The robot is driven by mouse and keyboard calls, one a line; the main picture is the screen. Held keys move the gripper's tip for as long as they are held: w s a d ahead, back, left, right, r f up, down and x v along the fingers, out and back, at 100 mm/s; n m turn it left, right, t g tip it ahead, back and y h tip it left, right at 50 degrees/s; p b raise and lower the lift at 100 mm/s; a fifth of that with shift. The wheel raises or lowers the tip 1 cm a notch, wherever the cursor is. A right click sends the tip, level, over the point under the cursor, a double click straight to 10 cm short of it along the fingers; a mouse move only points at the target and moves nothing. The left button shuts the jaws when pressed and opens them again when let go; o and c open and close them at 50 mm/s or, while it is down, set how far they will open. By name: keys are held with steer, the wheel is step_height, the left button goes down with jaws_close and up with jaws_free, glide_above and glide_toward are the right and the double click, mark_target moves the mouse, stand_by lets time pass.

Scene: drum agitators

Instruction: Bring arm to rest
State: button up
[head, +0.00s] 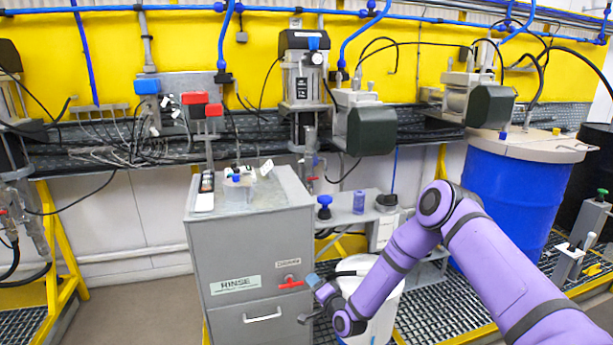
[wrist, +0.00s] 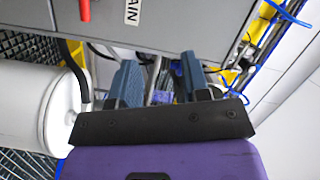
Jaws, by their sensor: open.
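My purple arm reaches in from the lower right in the head view. My gripper (head: 312,297) is at its end, in front of the right side of the grey rinse cabinet (head: 251,262) and left of a white bucket (head: 376,312). In the wrist view my gripper (wrist: 160,85) shows two blue-grey fingers standing apart on a dark bar, with nothing between them. The cabinet (wrist: 185,22) lies beyond the fingers, and the bucket (wrist: 25,105) lies on its left in that view.
A red drain handle (head: 290,283) sticks out of the cabinet front near my gripper. A blue drum (head: 512,200) stands at the right on a metal grating. Agitators and hoses hang along the yellow wall (head: 180,50). Open floor (head: 130,300) shows left of the cabinet.

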step_height(320, 180, up, 11)
steer(key=w+d+n+g, duration=0.2)
steer(key=w+n, duration=0.1)
steer(key=s+d+r+n+g+h, duration=0.1)
steer(key=s+d+r+h, duration=0.2)
steer(key=r, duration=0.6)
steer(key=s+d+r+n+g+h, duration=0.1)
steer(key=s+d+r+n, duration=0.1)
steer(key=s+d+r, duration=0.35)
steer(key=s+d+r+n+g+h, duration=0.15)
steer(key=d+r, duration=0.35)
steer(key=r, duration=0.6)
steer(key=s+d+r+g+h, duration=0.1)
steer(key=s+d+r+h, duration=0.1)
steer(key=s+d+r, duration=0.45)
steer(key=s+d+r+g+h, duration=0.1)
steer(key=s+r, duration=0.3)
steer(key=s, duration=0.6)
steer(key=s+d+g, duration=0.1)
steer(key=s+d, duration=0.1)
steer(key=s, duration=0.9)
steer(key=s+d+r+g, duration=0.1)
steer(key=s+d, duration=0.1)
steer(key=s, duration=0.9)
steer(key=shift+s+d+r, duration=0.25)
steer(key=shift+d+r, duration=0.05)
steer(key=shift+h, duration=0.25)
